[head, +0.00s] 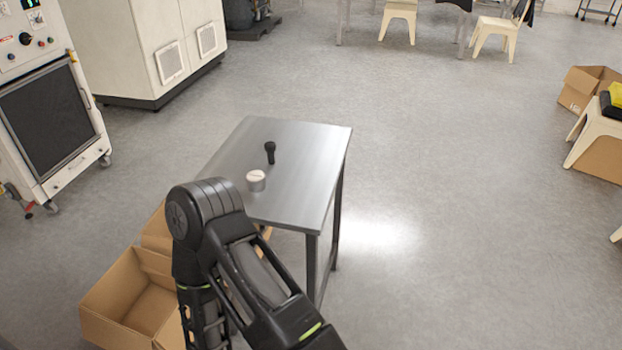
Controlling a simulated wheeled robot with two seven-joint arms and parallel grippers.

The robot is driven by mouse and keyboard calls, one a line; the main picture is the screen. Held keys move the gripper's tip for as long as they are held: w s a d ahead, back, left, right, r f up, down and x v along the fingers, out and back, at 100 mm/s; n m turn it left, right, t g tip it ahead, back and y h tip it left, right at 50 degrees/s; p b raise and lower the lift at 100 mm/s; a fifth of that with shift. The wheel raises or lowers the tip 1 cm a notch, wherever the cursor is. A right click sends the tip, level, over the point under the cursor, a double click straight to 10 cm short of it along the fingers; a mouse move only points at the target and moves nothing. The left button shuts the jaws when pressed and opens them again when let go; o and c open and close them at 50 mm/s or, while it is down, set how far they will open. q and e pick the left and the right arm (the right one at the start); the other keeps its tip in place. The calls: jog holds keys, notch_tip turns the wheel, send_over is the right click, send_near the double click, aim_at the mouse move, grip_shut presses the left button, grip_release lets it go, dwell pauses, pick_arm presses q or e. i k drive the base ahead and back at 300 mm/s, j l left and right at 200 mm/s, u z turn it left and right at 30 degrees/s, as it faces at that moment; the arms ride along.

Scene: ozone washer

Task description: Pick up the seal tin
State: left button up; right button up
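The seal tin appears to be the small round grey tin with a pale pinkish-white lid (256,181). It stands upright on the metal table (310,155), near the table's left edge. One of my black arms rises from the bottom of the head view, bends just in front of the tin, and runs back down out of the picture. The tin is not covered by it. Neither gripper shows in the head view, and nothing is seen touching the tin.
A black flashlight-like object (270,152) stands just behind the tin. Open cardboard boxes (120,290) lie on the floor left of the table. A white machine (50,110) stands at the left. The table's right half and the floor right of it are clear.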

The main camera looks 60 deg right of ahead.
aim_at(255, 180)
jog(key=z, duration=1.65)
jog(key=i+l, duration=0.15)
jog(key=l, duration=0.2)
jog(key=i+l, duration=0.15)
jog(key=l, duration=0.2)
jog(key=i+l, duration=0.35)
jog(key=l, duration=0.3)
jog(key=i+l, duration=0.15)
jog(key=l, duration=0.2)
jog(key=i+l+u, duration=0.1)
jog(key=l, duration=0.2)
jog(key=i+l, duration=0.2)
jog(key=l, duration=0.15)
